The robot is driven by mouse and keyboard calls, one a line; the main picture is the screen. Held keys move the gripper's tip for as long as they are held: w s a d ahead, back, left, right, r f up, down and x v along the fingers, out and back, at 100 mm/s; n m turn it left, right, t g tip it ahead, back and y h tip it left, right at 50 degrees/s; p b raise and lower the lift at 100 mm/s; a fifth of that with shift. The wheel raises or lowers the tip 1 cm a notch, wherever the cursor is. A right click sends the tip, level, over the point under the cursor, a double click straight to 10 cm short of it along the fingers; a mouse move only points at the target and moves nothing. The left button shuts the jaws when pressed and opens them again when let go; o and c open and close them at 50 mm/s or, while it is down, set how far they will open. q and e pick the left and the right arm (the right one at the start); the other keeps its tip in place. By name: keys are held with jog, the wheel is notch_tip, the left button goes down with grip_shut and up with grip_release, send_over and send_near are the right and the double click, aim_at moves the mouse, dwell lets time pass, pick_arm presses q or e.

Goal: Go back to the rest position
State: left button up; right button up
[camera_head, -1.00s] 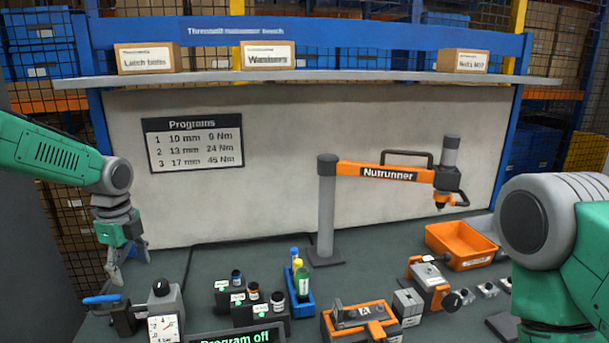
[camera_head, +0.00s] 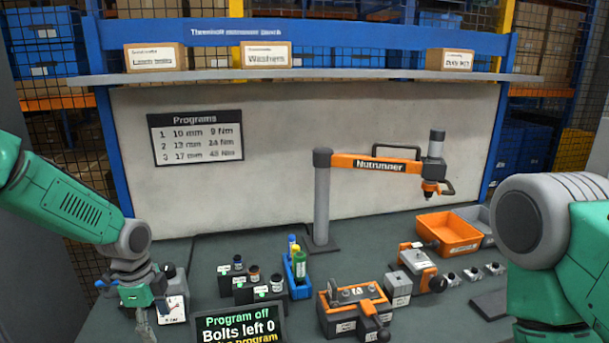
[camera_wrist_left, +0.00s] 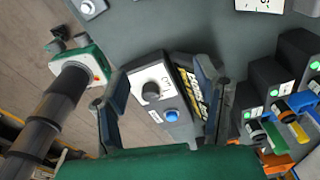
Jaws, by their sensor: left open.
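Behind the gap is a control box with a black knob (camera_wrist_left: 153,88) and a blue button (camera_wrist_left: 172,115). I cannot tell the height of the fingers above it. My right arm shows only as large upper links at the right of the head view; its gripper is out of view.
The display (camera_head: 240,326) reads "Program off, Bolts left 0". Small bottles in a blue holder (camera_head: 299,283), an orange fixture (camera_head: 352,305), an orange bin (camera_head: 447,234) and the nutrunner (camera_head: 380,164) on its post occupy the bench. Bare bench (camera_head: 205,252) lies at the back left.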

pick_arm(q)
jog(key=s+d+f+n, duration=0.1)
jog(key=s+f, duration=0.2)
jog(key=s+d+f+n, duration=0.2)
jog(key=s+f, duration=0.1)
jog(key=s+d+f+n, duration=0.1)
jog(key=s+d+f, duration=0.1)
jog(key=s+f, duration=0.1)
jog(key=shift+s+d+f+h, duration=0.1)
jog(key=shift+s+f+h, duration=0.15)
jog(key=shift+s, duration=0.35)
jog(key=s+a+f+n+y, duration=0.1)
jog(key=s+f+n, duration=0.2)
jog(key=s+n, duration=0.7)
jog(key=s+a+f+n+y, duration=0.1)
jog(key=s+f+n, duration=0.15)
jog(key=s, duration=1.35)
notch_tip(320, 180, down, 10)
jog(key=w+b, duration=0.1)
jog(key=b, duration=1)
jog(key=shift+f+t, duration=0.15)
jog(key=shift+t, duration=0.15)
jog(key=shift+n+h, duration=0.25)
jog(key=shift+c, duration=0.4)
